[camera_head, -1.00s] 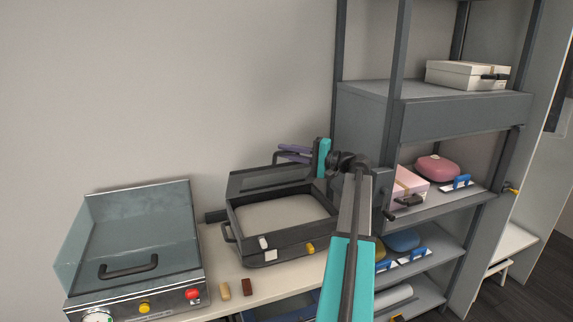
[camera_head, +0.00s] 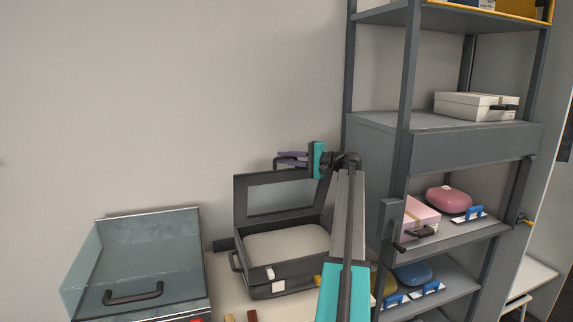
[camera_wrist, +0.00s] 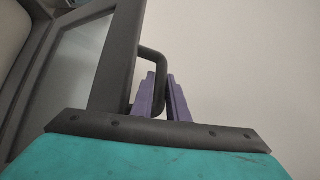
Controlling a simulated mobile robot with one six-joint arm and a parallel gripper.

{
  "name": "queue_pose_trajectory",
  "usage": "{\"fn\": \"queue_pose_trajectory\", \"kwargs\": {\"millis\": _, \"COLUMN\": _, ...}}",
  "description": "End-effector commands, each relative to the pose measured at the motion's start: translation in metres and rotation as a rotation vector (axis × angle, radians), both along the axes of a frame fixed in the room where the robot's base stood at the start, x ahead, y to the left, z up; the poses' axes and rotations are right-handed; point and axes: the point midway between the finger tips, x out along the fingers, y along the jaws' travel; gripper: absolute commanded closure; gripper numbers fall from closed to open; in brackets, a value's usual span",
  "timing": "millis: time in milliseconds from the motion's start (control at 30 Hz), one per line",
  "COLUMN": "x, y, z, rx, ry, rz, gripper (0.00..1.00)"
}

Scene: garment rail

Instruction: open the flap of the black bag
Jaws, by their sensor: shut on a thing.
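The black bag (camera_head: 242,276) is a dark box-like case on the counter, with a pale inside (camera_head: 288,244). Its flap (camera_head: 241,203), a dark frame with a grey panel, stands raised at the back, close to upright. In the wrist view the flap's frame (camera_wrist: 118,60) fills the left, with a dark bar handle (camera_wrist: 152,54) at its edge. My gripper (camera_head: 284,160) is at the flap's top right corner. Its purple fingers (camera_wrist: 161,88) are shut on the handle, one on each side of the bar. Part of the bag's right side is hidden behind my arm.
A metal box with a clear cover (camera_head: 140,255) stands left of the bag. A grey shelf rack (camera_head: 404,130) rises close on the right, holding a white box (camera_head: 476,106), a pink box (camera_head: 421,214) and a pink rounded case (camera_head: 449,200). The wall behind is bare.

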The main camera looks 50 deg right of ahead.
Motion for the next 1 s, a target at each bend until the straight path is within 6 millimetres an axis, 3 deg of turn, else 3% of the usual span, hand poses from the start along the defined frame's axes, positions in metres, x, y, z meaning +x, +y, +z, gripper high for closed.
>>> {"fn": "queue_pose_trajectory", "kwargs": {"millis": 467, "x": -0.0001, "y": -0.0072, "z": 0.0016, "rx": -0.005, "ry": -0.004, "rz": -0.007, "gripper": 1.0}}
{"fn": "queue_pose_trajectory", "kwargs": {"millis": 500, "x": -0.0003, "y": -0.0073, "z": 0.0016, "rx": -0.005, "ry": -0.004, "rz": -0.008, "gripper": 0.85}}
{"fn": "queue_pose_trajectory", "kwargs": {"millis": 533, "x": -0.0004, "y": -0.0074, "z": 0.0015, "rx": -0.005, "ry": -0.004, "rz": -0.008, "gripper": 0.8}}
{"fn": "queue_pose_trajectory", "kwargs": {"millis": 1000, "x": -0.0044, "y": -0.0078, "z": 0.0, "rx": -0.002, "ry": -0.001, "rz": -0.007, "gripper": 0.79}}
